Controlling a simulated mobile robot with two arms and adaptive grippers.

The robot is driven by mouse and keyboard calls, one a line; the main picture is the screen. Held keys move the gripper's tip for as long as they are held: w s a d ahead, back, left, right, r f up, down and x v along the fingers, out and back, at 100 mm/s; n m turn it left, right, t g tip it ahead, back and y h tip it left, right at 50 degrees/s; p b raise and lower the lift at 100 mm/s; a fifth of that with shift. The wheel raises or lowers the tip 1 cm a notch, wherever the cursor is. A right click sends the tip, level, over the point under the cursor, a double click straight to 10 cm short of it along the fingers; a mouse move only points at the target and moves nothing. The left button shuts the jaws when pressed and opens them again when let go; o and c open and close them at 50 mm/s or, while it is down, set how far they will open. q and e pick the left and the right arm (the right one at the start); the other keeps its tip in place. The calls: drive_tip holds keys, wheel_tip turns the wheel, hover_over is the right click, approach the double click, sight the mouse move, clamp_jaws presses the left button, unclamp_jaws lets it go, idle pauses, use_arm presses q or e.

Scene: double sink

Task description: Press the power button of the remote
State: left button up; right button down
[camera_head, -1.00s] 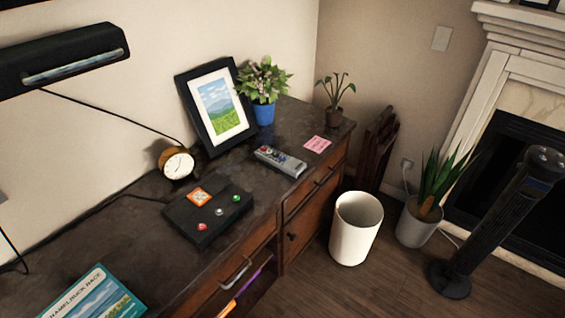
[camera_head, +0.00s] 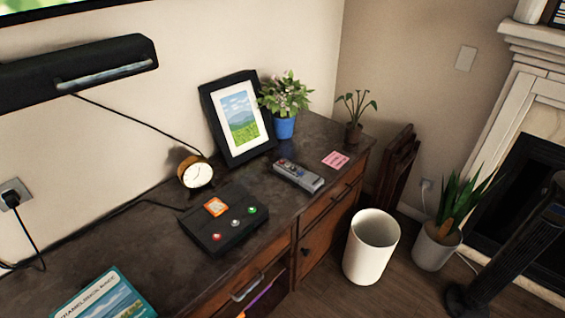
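The remote (camera_head: 298,176) is a grey handset with small coloured buttons. It lies flat on the dark cabinet top, in front of the picture frame and the blue flower pot. Its buttons are too small to tell which is the power button. Neither of my grippers shows in the head view.
A black box with coloured buttons (camera_head: 223,220) and a round clock (camera_head: 195,173) are left of the remote. A picture frame (camera_head: 238,118) and a blue pot (camera_head: 284,127) stand behind it. A pink note (camera_head: 335,159) lies to its right. A white bin (camera_head: 370,247) stands on the floor.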

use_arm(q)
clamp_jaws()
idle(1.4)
